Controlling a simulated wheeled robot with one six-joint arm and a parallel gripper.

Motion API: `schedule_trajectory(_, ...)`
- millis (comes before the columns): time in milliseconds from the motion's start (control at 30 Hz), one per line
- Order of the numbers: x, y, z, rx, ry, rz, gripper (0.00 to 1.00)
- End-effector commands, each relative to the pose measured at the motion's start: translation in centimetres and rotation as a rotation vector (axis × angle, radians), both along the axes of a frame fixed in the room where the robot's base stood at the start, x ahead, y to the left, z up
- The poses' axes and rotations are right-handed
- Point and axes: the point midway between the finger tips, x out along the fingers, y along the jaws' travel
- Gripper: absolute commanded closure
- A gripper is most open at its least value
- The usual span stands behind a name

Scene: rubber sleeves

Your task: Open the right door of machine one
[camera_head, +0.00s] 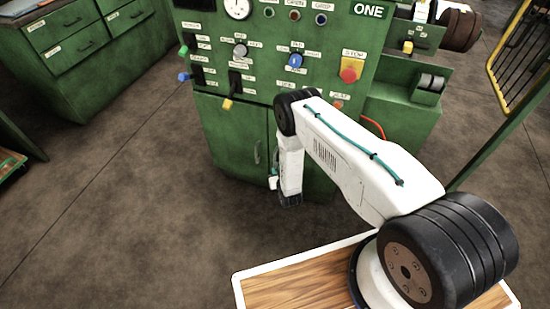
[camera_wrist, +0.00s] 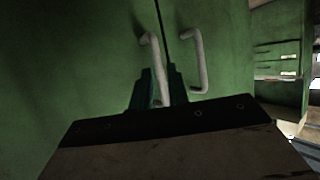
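Machine one (camera_head: 240,105) is a green cabinet with a control panel and a "ONE" sign. Its lower doors look shut. The left door (camera_head: 228,135) and its handle (camera_head: 257,152) show in the head view; my arm covers much of the right door. The wrist view shows two pale handles on either side of a dark door seam, one on the left (camera_wrist: 150,45) and one on the right (camera_wrist: 198,60). My gripper (camera_wrist: 160,72) is open, its dark fingers apart around the lower part of the left-hand handle in that view. Contact cannot be told.
A green drawer cabinet (camera_head: 85,60) stands at the left. A yellow rack (camera_head: 515,55) stands at the right. A wooden tabletop with a white edge (camera_head: 290,285) lies below my arm. The brown floor (camera_head: 150,210) before the machine is clear.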

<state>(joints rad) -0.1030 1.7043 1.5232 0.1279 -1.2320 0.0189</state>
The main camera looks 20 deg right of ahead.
Motion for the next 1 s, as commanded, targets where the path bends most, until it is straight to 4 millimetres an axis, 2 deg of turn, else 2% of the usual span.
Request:
schedule_trajectory(100, -0.4, -0.2, 0.7, -0.007, -0.208, -0.005, 0.83)
schedule_trajectory(200, -1.0, -0.4, 1.5, -0.012, -0.331, -0.008, 0.83)
schedule_trajectory(367, -1.1, -0.4, 2.3, -0.015, -0.42, -0.01, 0.83)
schedule_trajectory(800, 5.1, -0.7, 2.4, -0.015, -0.427, -0.01, 0.83)
schedule_trajectory(1000, 6.3, -0.7, 2.4, -0.016, -0.425, -0.009, 0.83)
